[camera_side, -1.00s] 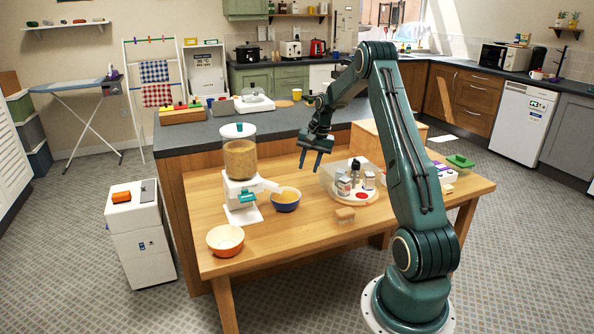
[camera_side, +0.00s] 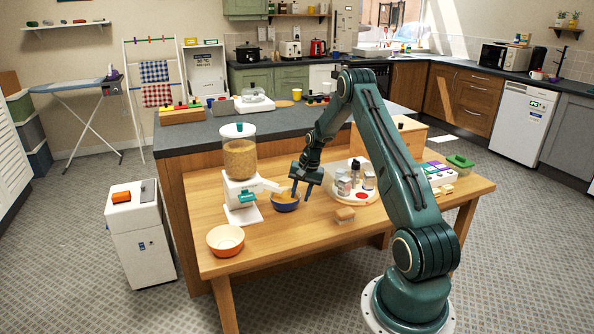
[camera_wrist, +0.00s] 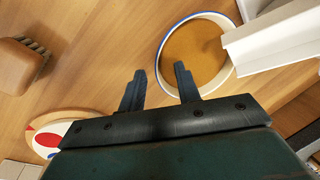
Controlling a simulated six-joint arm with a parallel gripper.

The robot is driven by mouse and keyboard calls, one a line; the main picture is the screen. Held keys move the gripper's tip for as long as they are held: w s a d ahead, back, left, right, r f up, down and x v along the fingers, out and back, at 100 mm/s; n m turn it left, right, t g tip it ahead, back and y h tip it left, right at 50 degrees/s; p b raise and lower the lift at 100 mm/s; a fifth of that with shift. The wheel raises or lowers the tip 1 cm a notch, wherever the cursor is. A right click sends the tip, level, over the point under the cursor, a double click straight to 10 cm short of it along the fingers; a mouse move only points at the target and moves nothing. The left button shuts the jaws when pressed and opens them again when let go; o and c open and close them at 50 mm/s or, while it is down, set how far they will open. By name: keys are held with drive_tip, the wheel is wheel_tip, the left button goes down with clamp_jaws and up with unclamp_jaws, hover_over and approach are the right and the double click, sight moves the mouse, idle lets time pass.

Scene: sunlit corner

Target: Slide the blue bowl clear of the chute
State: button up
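The blue bowl (camera_side: 285,207) stands on the wooden table under the white chute (camera_side: 266,185) of the dispenser (camera_side: 240,165). It holds brown grain-like contents (camera_wrist: 200,45). In the wrist view the bowl's rim (camera_wrist: 159,57) is at upper centre, with the chute (camera_wrist: 275,40) over its right side. My gripper (camera_side: 301,192) is low at the bowl's right side. In the wrist view my gripper (camera_wrist: 159,70) is open, with one finger over the bowl's near part and the other outside the rim. Whether a finger touches the bowl I cannot tell.
A round tray (camera_side: 368,196) with jars stands just right of my gripper. An orange bowl (camera_side: 225,240) stands at the front left. Bare table lies between the two bowls and the block.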

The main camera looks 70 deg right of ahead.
drive_tip(key=shift+x, duration=0.8)
drive_tip(key=shift+c, duration=0.2)
clamp_jaws()
drive_tip(key=shift+s+d, duration=0.1)
drive_tip(key=shift+s, duration=0.1)
